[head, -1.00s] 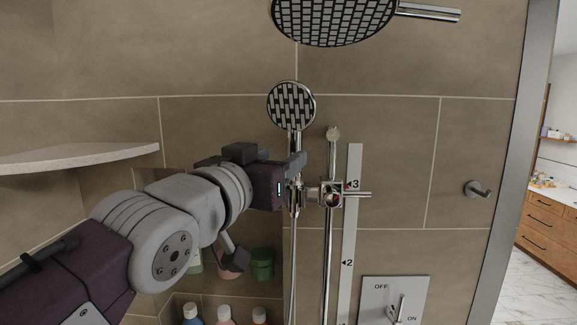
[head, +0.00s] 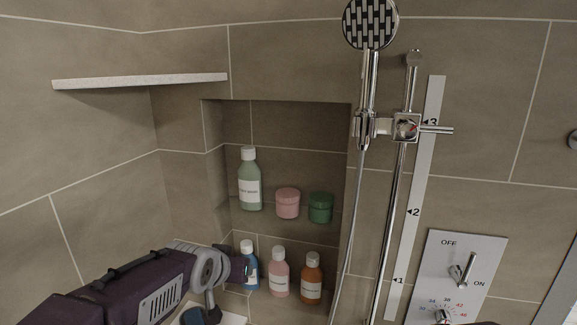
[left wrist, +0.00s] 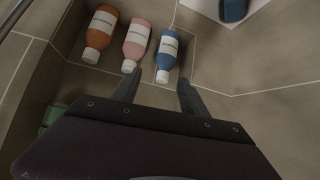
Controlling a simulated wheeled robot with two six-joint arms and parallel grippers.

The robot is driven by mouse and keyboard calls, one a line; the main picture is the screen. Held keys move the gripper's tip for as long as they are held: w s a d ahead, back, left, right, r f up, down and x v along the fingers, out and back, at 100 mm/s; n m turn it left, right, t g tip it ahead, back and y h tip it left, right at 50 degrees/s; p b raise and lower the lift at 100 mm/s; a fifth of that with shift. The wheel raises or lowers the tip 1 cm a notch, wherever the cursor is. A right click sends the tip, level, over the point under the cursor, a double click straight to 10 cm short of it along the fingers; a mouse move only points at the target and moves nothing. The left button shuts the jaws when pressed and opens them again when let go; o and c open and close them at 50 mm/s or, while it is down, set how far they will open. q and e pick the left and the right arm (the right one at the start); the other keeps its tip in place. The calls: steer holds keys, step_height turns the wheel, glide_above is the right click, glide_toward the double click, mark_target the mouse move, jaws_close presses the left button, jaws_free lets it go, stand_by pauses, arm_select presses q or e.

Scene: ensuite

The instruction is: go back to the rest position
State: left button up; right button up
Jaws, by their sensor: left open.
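My left arm comes in from the lower left of the head view, with its gripper (head: 243,268) low beside the wall niche. In the left wrist view the left gripper (left wrist: 158,88) is open, with nothing between its two fingers. A blue bottle (left wrist: 168,52) lies just beyond the fingertips there; in the head view this blue bottle (head: 249,268) stands partly hidden behind the gripper. I cannot tell whether they touch. The hand shower (head: 371,24) sits in its holder (head: 405,127) on the rail, clear of the gripper. My right gripper is not in view.
The niche's lower level holds a pink bottle (head: 279,274) and an orange bottle (head: 312,280). Above are a green bottle (head: 249,182), a pink jar (head: 288,204) and a green jar (head: 321,208). A corner shelf (head: 140,80) juts out at upper left. A control panel (head: 462,270) is at right.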

arm_select(q)
steer(key=s+a+f+n+g+y, duration=0.1)
steer(key=s+a+f+g, duration=0.2)
steer(key=f, duration=0.4)
steer(key=s+a+f+g, duration=0.1)
steer(key=s+a+f, duration=0.1)
steer(key=s+f, duration=0.4)
steer(key=s+f+g, duration=0.4)
steer(key=s+f, duration=0.5)
steer(key=s, duration=0.3)
steer(key=shift+s+a+f+b, duration=0.15)
steer(key=shift+a+f+b, duration=0.1)
steer(key=shift+b, duration=0.15)
steer(key=shift+n, duration=0.3)
